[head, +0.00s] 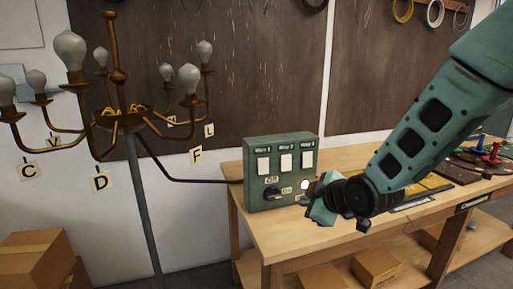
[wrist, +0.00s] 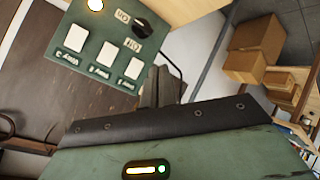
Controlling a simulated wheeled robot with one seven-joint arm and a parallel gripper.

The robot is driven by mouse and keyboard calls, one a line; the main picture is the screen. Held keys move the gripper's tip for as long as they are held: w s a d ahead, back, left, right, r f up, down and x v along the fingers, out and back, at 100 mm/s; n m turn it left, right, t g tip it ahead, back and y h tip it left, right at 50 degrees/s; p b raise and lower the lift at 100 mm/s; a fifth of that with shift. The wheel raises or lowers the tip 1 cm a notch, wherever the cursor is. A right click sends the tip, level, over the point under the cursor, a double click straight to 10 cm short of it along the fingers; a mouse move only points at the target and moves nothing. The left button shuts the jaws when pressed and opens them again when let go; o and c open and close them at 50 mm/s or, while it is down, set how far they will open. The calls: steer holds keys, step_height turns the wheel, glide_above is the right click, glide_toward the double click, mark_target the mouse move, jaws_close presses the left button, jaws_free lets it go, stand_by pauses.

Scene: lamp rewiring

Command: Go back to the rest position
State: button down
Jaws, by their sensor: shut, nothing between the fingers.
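My gripper (head: 322,200) is shut and empty, in front of the lower right of the green switch box (head: 250,170). I cannot tell whether it touches the box. Its dark fingers (wrist: 160,85) sit together in the wrist view, and the box's panel (wrist: 95,45) shows tilted beyond them. The box has three white switches, a black rotary knob (head: 272,194) between OFF and ON labels, and a lit round lamp (head: 304,184). The knob also shows in the wrist view (wrist: 142,28). The brass chandelier (head: 118,120) stands at left with several unlit bulbs and letter tags.
The wooden workbench (head: 290,236) carries the box, with tools and colored parts (head: 492,153) at right. Cardboard boxes (head: 35,260) stand on the floor at left and others lie on the lower shelf. A cable (head: 190,180) runs from the chandelier pole to the box.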

steer(key=s+m+g+h, duration=0.2)
steer(key=s+g, duration=0.3)
steer(key=s, duration=1.1)
steer(key=s+d+m+g+h, duration=0.1)
steer(key=s+m+g, duration=0.3)
steer(key=s, duration=1.3)
steer(key=shift+d+m+g+h, duration=0.25)
steer(key=shift+m+g+h, duration=0.05)
steer(key=shift+g+h, duration=0.3)
